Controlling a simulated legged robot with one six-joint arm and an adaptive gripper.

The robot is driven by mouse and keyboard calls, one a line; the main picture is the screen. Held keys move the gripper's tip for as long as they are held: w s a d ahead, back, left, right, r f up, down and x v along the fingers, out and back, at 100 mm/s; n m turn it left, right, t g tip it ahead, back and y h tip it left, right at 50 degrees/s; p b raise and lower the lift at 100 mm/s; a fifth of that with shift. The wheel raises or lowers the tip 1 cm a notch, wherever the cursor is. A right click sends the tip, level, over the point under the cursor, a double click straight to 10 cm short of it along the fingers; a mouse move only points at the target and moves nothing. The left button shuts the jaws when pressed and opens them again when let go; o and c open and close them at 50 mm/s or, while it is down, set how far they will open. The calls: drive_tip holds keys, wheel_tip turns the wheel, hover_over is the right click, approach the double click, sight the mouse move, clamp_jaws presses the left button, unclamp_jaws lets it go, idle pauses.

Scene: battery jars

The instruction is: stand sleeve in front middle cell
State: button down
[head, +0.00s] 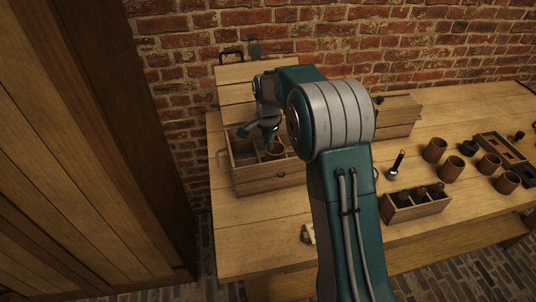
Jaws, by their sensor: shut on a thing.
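A wooden box (280,180) with divided cells stands on the left part of the bench, with its lid (235,73) open at the back. My gripper (270,138) is over the box, pointing down, and is shut on a brown round sleeve (276,151). The sleeve is at the front middle to right part of the box, its lower part hidden by the front wall. I cannot tell whether it touches the cell floor. An open cell (243,151) at the left looks empty. My arm hides the right end of the box.
Several brown cylinders (452,168) stand on the right of the bench. A small wooden rack (415,208) holds dark items. A dark-handled tool (396,165) stands near it. A second wooden box (398,115) is behind my arm. The front left of the bench is mostly clear.

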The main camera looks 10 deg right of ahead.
wheel_tip(320, 180, down, 5)
drive_tip(key=shift+d+r, duration=0.1)
drive_tip(key=shift+d, duration=0.05)
drive_tip(key=c, duration=0.8)
unclamp_jaws()
